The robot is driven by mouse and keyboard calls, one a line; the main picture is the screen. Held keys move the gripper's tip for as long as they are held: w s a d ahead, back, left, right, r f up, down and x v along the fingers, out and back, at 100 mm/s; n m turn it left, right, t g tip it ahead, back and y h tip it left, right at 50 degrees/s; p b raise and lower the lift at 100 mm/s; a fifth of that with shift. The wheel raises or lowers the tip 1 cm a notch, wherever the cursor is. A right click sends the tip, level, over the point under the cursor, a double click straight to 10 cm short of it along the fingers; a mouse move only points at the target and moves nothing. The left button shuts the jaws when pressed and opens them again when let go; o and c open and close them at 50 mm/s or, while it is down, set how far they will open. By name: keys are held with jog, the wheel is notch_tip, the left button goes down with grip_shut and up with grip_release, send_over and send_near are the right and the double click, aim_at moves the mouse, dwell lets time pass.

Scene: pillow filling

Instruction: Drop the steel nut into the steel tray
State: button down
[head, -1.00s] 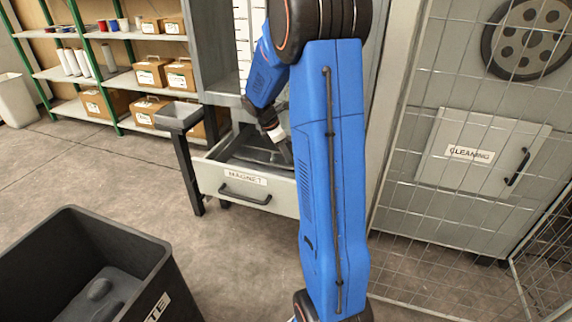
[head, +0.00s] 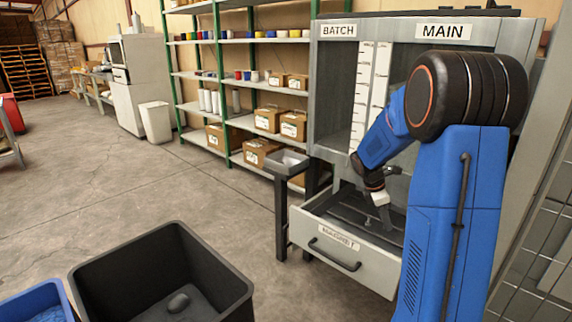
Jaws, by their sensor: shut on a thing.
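My gripper (head: 386,214) is low inside the open drawer (head: 345,246) of the grey cabinet, pointing down. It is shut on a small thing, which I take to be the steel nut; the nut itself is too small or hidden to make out. The steel tray (head: 287,161) is a small shallow grey tray on a dark post, left of the drawer and near the cabinet's front corner. It stands apart from my gripper, to its left, and no nut can be made out in it.
A dark bin (head: 165,275) with a rounded grey lump (head: 178,302) in it stands at the front left, beside a blue bin (head: 38,302). The grey cabinet (head: 335,95) rises behind the drawer. Shelves (head: 245,120) with boxes stand behind the tray. The floor at left is clear.

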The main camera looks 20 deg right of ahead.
jog(key=w+a+r+n+t, duration=0.1)
jog(key=w+r+n, duration=0.3)
jog(key=w, duration=0.9)
notch_tip(320, 180, up, 12)
jog(key=f+n+t+y, duration=0.1)
jog(key=n+t+y, duration=0.3)
jog(key=n, duration=1)
send_over(290, 165)
jog(key=h, duration=0.1)
jog(key=shift+t, duration=0.4)
jog(key=shift+f, duration=2.55)
jog(key=c, duration=1.5)
grip_release()
jog(key=shift+o, duration=0.2)
